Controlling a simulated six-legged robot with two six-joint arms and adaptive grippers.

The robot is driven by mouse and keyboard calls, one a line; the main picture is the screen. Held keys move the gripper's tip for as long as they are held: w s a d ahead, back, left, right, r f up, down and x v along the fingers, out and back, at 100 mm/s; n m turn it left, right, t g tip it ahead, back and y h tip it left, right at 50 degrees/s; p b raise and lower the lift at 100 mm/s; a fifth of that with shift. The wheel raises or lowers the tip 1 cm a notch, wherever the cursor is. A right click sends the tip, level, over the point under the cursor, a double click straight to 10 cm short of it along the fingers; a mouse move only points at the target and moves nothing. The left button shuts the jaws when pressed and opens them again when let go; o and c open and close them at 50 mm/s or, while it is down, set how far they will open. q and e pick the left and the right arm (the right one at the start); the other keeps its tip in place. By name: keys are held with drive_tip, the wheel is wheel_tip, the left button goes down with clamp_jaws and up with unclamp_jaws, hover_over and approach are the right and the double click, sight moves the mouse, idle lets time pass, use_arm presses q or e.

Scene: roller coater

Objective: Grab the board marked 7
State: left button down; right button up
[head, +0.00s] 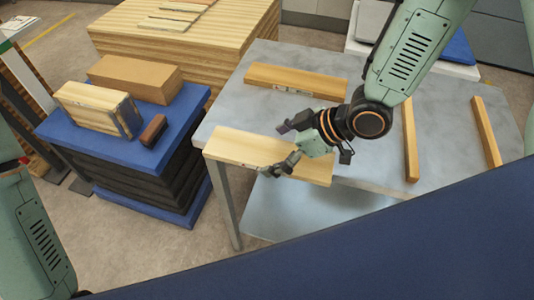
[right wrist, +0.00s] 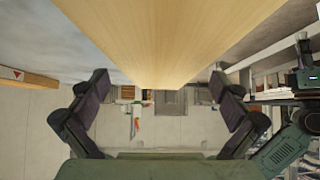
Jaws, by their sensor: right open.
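In the right wrist view the board (right wrist: 155,40) fills the top middle and narrows away between the fingers of the open gripper (right wrist: 158,78). Gaps show between the fingertips and the board's far end. A second board (head: 295,78) lies farther back, with a small mark on its side. I cannot read a 7 on any board. My left arm shows at the lower left, but its gripper is out of view.
Two narrow wooden bars (head: 410,140) and (head: 486,132) lie on the right of the grey table (head: 375,105). A blue-topped stand (head: 95,150) at left holds a brown box (head: 135,77), a wood block (head: 92,108) and a small brown brush-like item (head: 153,130). A wood stack (head: 215,45) stands behind.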

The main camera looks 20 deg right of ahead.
drive_tip(key=shift+s+d, duration=0.2)
drive_tip(key=shift+s, duration=0.05)
drive_tip(key=shift+r, duration=0.1)
drive_tip(key=shift+c, duration=0.5)
drive_tip(key=shift+w+a, duration=0.2)
drive_tip(key=shift+w, duration=0.05)
drive_tip(key=c, duration=0.5)
drive_tip(key=shift+s+d, duration=0.2)
drive_tip(key=c, duration=0.5)
drive_tip(key=shift+c, duration=1)
drive_tip(key=shift+w+a, duration=0.15)
drive_tip(key=shift+w, duration=0.05)
